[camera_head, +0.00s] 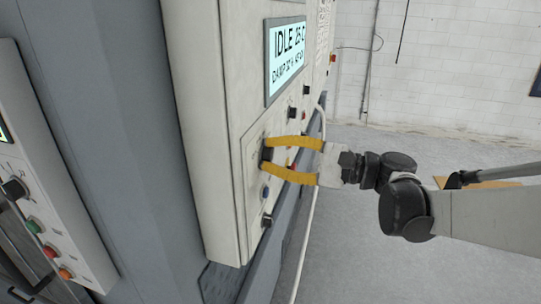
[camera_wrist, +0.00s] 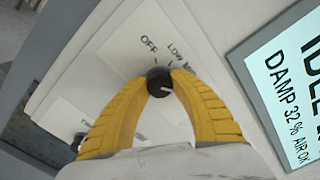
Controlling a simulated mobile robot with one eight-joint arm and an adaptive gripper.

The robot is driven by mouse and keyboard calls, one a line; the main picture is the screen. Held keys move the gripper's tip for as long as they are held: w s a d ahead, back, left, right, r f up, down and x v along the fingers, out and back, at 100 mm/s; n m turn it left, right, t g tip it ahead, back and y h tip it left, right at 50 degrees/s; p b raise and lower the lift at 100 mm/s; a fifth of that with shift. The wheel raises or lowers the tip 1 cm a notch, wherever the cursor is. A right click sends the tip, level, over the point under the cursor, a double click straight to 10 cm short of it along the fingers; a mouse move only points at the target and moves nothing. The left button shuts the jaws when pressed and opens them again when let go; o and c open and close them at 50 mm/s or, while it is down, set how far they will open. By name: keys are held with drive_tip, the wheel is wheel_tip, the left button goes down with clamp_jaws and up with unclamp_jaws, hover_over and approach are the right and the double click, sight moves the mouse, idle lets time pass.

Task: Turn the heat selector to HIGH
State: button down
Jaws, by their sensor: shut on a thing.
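The heat selector is a small black round knob (camera_wrist: 159,84) on a pale panel, with "OFF", "Low" and the start of another label printed around it in the wrist view. A light mark on the knob points toward the right of that picture. My gripper (camera_head: 266,155) has its two yellow fingers closed around the knob, one on each side. In the wrist view my gripper (camera_wrist: 160,76) also has its fingertips against the knob. The labels past "Low" are hidden behind the right finger, so I cannot read HIGH.
A display (camera_head: 286,60) reading "IDLE 25 C" sits above the knob on the control box. Other black knobs (camera_head: 267,220) and a blue button (camera_head: 265,192) are close by. A second panel (camera_head: 45,195) with coloured buttons stands at left. Open floor lies at right.

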drive_tip(key=shift+m, duration=0.4)
drive_tip(key=c, duration=1.1)
unclamp_jaws()
drive_tip(key=shift+o, duration=0.2)
drive_tip(key=v, duration=1.2)
